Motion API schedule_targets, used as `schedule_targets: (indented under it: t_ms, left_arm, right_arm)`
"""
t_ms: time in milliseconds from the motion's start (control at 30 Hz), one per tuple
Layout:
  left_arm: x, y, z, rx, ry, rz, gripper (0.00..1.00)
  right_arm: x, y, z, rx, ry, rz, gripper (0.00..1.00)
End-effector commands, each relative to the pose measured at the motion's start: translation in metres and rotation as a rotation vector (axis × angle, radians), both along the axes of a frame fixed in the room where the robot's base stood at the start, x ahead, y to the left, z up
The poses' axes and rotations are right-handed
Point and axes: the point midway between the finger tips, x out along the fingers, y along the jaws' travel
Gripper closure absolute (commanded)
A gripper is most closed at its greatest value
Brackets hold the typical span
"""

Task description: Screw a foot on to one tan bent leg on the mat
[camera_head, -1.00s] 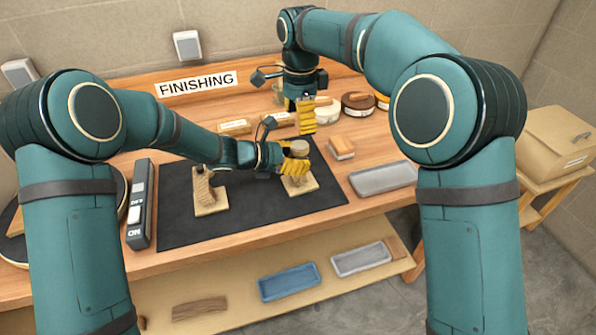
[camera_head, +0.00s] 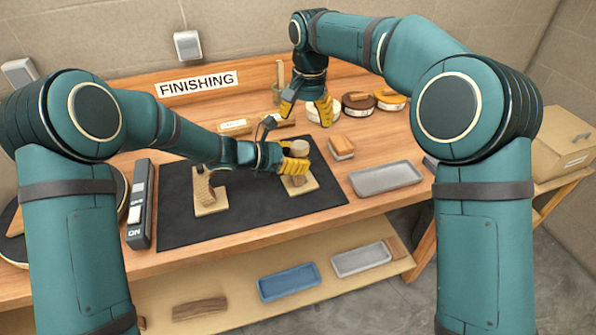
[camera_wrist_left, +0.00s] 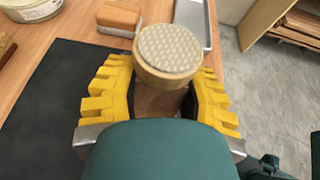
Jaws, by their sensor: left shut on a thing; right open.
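A bent leg (camera_head: 297,183) with a tan base stands on the dark mat (camera_head: 250,222), on its right part. My left gripper (camera_head: 296,160) is shut around its upper part. A round foot (camera_head: 299,147) sits on top, just above the fingers. In the left wrist view the foot (camera_wrist_left: 167,52) shows a pale, dimpled top face, and brown wood (camera_wrist_left: 160,102) lies below it between the fingers. I cannot tell how tightly it is seated. Another bent leg (camera_head: 204,190) stands on the mat's left part. My right gripper (camera_head: 306,106) is open and empty behind the left one.
A grey tray (camera_head: 386,180) and a wood-backed block (camera_head: 341,147) lie right of the mat. Round tins (camera_head: 357,103) stand at the back. A dark switch bar (camera_head: 141,205) lies left. The mat's middle is clear.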

Motion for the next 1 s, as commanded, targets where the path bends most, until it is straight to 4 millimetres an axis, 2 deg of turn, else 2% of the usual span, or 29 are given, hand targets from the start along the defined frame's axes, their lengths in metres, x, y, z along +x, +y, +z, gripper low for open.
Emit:
schedule_targets:
  t_ms: [1000]
  left_arm:
    - [-0.0006,-0.0007,-0.0009,0.0,0.002,-0.001,1.0]
  right_arm:
    - [-0.0089,0.0094,0.0047,-0.083,-0.028,1.896,0.27]
